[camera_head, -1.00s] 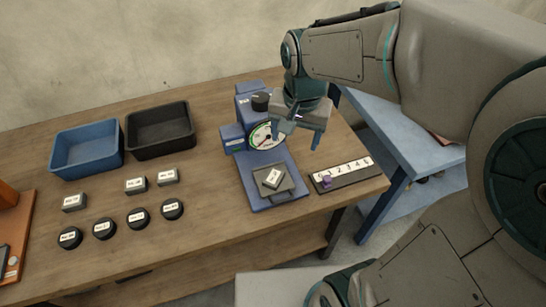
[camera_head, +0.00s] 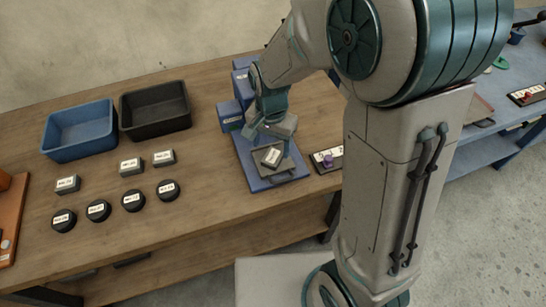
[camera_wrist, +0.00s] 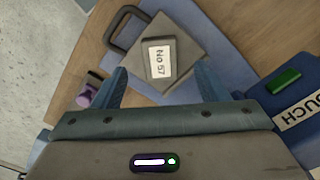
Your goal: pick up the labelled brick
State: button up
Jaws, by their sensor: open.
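A grey brick with a white label (camera_head: 272,156) lies on the grey tray plate of the blue machine (camera_head: 243,160) in the head view. My gripper (camera_wrist: 162,76) is open and empty, with one finger on each side of the brick in the picture. In the head view my gripper (camera_head: 270,138) hangs over the machine, and my arm hides the dial. I cannot tell the gap between fingers and brick.
A dark strip with a purple slider (camera_head: 327,160) lies right of the machine, partly behind my arm. Several labelled grey blocks (camera_head: 131,166) and black discs (camera_head: 133,201) stand left, before a blue bin (camera_head: 78,132) and a black bin (camera_head: 157,108). A blue table stands right.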

aim_at(272, 158)
notch_tip(272, 158, down, 5)
jog(key=shift+f, duration=0.15)
jog(key=c, duration=1.2)
